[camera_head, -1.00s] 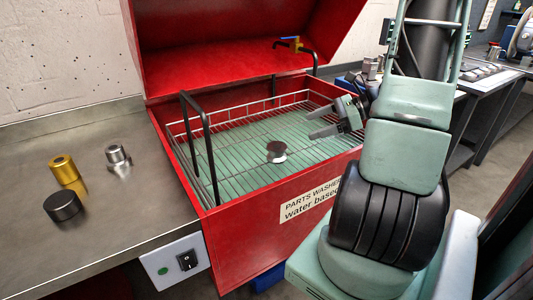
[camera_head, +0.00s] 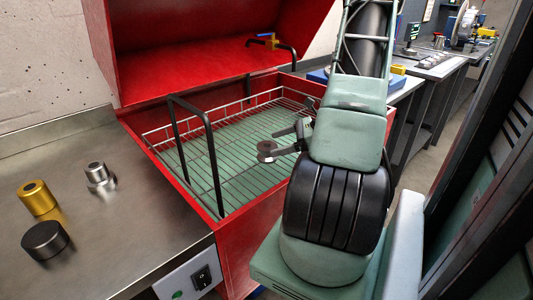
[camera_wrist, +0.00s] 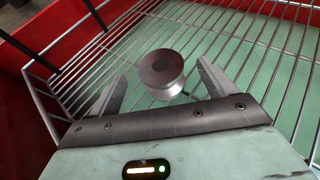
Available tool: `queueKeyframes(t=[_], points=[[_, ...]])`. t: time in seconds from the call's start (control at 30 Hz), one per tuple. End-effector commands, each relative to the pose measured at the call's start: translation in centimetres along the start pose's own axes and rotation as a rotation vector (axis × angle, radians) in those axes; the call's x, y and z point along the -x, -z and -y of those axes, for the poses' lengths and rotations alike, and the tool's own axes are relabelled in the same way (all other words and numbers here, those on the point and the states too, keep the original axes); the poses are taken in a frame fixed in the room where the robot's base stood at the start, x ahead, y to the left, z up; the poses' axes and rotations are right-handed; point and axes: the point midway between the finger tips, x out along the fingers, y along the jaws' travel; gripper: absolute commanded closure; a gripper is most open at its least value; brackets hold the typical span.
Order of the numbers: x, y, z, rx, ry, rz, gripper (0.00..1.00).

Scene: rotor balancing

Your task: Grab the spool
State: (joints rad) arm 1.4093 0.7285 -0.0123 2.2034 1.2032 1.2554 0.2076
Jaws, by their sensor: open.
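The spool (camera_wrist: 163,75), a grey metal piece with a dark round top, stands on the wire rack of the red parts washer. It also shows in the head view (camera_head: 266,149), at the tip of my gripper (camera_head: 284,142). In the wrist view my gripper (camera_wrist: 158,88) is open, with one finger on each side of the spool's near side. The spool sits at or just beyond the fingertips, with gaps showing; I cannot tell the exact depth. Its lower part is partly hidden.
The wire basket (camera_wrist: 95,30) has raised rails, and a black bar handle (camera_head: 211,160) rises at its left. The red washer wall (camera_head: 190,195) surrounds it. On the steel bench at left stand a gold cylinder (camera_head: 38,196), a silver part (camera_head: 99,175) and a black puck (camera_head: 45,240).

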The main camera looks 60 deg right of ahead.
Motion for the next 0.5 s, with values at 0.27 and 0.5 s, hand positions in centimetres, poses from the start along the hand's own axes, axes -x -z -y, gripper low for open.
queueKeyframes(t=[0.27,0.5], points=[[-2.2,0.0,-0.1,-0.002,-0.002,0.0,0.17],[-5.5,-0.1,-0.1,-0.001,-0.003,0.0,0.17]])
